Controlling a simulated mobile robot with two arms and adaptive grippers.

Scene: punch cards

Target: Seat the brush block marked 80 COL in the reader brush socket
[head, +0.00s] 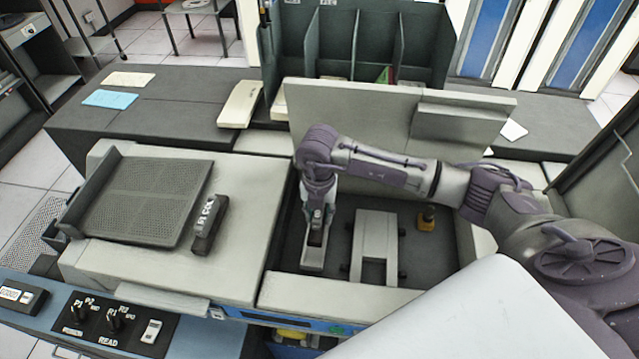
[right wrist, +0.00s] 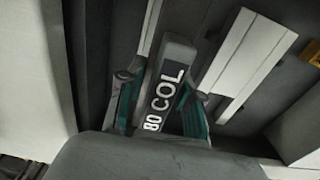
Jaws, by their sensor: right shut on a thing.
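The dark grey brush block marked 80 COL (right wrist: 165,88) is between the teal-padded fingers of my right gripper (right wrist: 158,108) in the right wrist view, its white lettering facing the camera. In the head view my right gripper (head: 317,222) points down into the open reader well, shut on the block, whose dark end (head: 316,237) shows below the fingers. It is over a narrow pale grey holder (head: 313,262), apparently the reader brush socket. The gripper and block hide much of that holder, so I cannot tell whether the block touches it. My left gripper is not in view.
A second dark block with white lettering (head: 208,226) lies on the machine top to the left, beside the perforated tray (head: 145,200). A pale bracket (head: 376,235) and a small yellow-brown part (head: 427,218) are right of the holder. The raised lid (head: 375,115) stands behind.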

